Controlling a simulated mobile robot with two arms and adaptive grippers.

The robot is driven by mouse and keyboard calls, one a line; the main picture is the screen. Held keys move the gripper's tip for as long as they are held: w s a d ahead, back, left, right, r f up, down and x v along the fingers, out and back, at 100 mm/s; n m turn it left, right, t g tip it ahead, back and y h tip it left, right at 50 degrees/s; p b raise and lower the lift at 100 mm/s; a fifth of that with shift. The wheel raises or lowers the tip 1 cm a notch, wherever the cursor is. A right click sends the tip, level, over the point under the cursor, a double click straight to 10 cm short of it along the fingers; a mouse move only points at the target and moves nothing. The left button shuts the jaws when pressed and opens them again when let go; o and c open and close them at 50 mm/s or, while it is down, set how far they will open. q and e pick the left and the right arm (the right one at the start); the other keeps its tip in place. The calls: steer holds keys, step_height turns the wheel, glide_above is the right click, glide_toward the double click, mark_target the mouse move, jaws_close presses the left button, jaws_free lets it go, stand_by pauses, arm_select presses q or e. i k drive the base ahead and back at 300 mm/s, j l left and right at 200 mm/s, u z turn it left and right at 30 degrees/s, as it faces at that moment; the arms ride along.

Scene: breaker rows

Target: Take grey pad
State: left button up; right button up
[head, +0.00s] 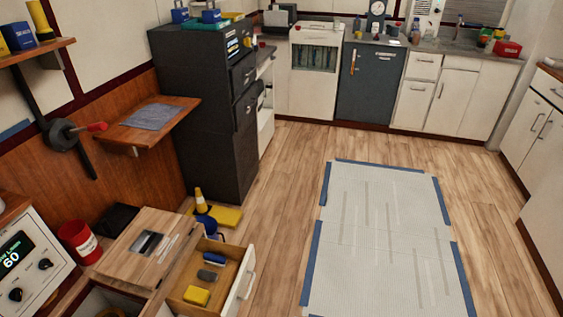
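An open wooden drawer (180,291) at the bottom left holds three small items. A small dark grey pad (207,275) lies in its middle. A blue item (214,258) lies behind the pad and a yellow block (196,296) lies in front of it. The three look separate from each other. A flat grey-blue mat (151,116) lies on the wooden wall shelf farther back. Neither of my grippers shows in the head view.
The drawer's white front (240,285) sticks out over the wooden floor. A wooden counter (125,255) is left of the drawer, with a red can (79,241) beside it. A yellow cone (200,201) stands behind the drawer. The taped white floor sheet (385,235) is clear.

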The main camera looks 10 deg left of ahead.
mark_target(209, 276)
steer(key=u, duration=1.05)
